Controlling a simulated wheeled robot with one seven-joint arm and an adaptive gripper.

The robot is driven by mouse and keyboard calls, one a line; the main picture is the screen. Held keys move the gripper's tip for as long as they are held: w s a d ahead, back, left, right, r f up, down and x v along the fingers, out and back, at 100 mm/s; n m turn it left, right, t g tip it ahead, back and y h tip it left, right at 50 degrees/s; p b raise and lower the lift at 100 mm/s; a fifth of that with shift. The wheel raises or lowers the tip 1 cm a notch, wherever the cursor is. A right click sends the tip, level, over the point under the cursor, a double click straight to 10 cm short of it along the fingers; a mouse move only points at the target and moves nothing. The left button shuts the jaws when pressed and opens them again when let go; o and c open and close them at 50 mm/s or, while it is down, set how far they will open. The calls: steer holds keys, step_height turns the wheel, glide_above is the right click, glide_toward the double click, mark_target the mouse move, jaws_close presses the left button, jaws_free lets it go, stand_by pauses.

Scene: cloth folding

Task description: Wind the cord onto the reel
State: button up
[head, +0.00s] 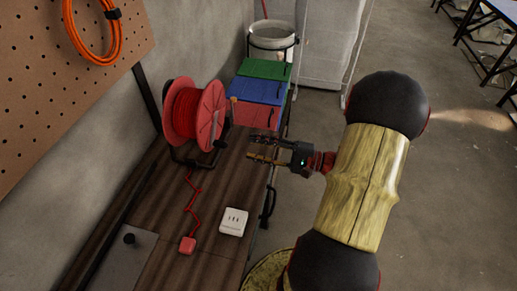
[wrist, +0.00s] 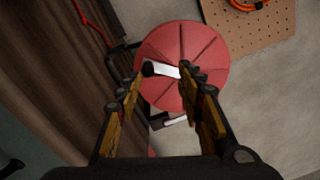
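The red reel (head: 195,112) stands on a black frame on the wooden workbench, with red cord (head: 184,112) wound on its drum. A loose length of cord (head: 192,200) zigzags down the bench to a red plug (head: 187,245). My gripper (head: 249,148) is open and empty, at the right of the reel and a little apart from it. In the wrist view, my gripper (wrist: 161,78) points at the reel's flat red side (wrist: 185,40). The silver crank arm with its dark knob (wrist: 148,68) shows between the fingertips, apparently beyond them.
A white socket box (head: 234,221) lies on the bench near the plug. Green, blue and red boxes (head: 258,90) and a white bucket (head: 273,38) stand behind the reel. An orange cable coil (head: 93,30) hangs on the pegboard.

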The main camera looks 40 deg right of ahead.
stand_by(0.3)
step_height(320, 180, up, 3)
steer(key=w+a+m+p, duration=0.1)
steer(key=a+m+p, duration=0.1)
steer(key=p, duration=0.7)
steer(key=m+p, duration=0.7)
steer(key=m, duration=0.4)
glide_toward(224, 145)
steer(key=shift+w+a+h, duration=0.15)
steer(key=shift+w+a, duration=0.2)
steer(key=shift+w, duration=0.2)
steer(key=shift+w+a+h, duration=0.15)
steer(key=shift+w+a, duration=0.15)
steer(key=shift+w, duration=0.3)
steer(key=shift+w+d+f+m, duration=0.1)
steer(key=shift+f+m, duration=0.05)
steer(key=shift+m, duration=0.45)
steer(key=shift+d+f+m, duration=0.1)
steer(key=shift+m, duration=0.5)
steer(key=shift+b+x, duration=0.45)
steer(key=shift+x, duration=3.5)
steer(key=shift+f, duration=0.1)
steer(key=shift+c, duration=1.3)
jaws_close()
